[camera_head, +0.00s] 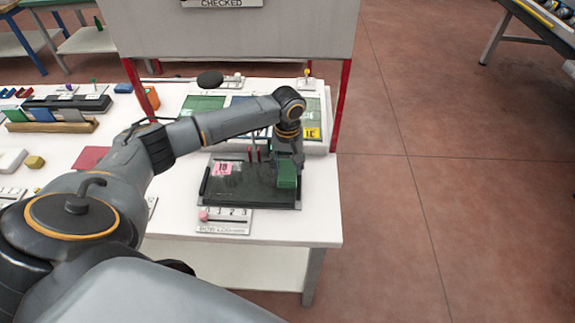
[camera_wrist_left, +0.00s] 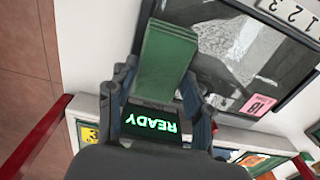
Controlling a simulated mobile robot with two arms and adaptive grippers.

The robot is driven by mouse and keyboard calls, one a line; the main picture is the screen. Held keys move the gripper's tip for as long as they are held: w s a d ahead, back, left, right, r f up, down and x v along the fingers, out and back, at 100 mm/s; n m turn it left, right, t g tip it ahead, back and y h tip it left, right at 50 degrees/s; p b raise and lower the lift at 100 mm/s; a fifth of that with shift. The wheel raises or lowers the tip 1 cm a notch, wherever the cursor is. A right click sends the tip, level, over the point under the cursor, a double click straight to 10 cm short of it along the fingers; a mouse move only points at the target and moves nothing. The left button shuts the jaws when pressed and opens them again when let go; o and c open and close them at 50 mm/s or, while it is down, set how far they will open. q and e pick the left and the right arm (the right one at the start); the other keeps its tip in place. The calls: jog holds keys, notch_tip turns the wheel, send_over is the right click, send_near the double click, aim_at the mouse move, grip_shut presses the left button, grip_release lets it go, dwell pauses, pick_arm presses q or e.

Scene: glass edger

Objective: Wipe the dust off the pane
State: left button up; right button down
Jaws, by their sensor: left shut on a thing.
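The dark pane (camera_head: 240,190) lies in a black-edged frame near the table's front right corner, with a pink label (camera_head: 228,168) at its far left. In the left wrist view, a pale grey dusty patch shows on the pane (camera_wrist_left: 285,62), beside darker glass. My left gripper (camera_head: 288,160) is shut on a green block-like wiper (camera_head: 287,175) over the pane's right side. The left wrist view shows the wiper (camera_wrist_left: 165,52) between the fingers of the left gripper (camera_wrist_left: 160,100). I cannot tell whether the wiper touches the glass. My right gripper is not in view.
A numbered strip with a pink knob (camera_head: 203,215) lies in front of the pane. Behind it stand a tray of coloured panels (camera_head: 205,104) and a red-posted board (camera_head: 240,35). A rack of panels (camera_head: 50,125) is at left. Open floor (camera_head: 430,200) lies right of the table.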

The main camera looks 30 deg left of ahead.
pick_arm(q)
jog(key=shift+f, duration=0.8)
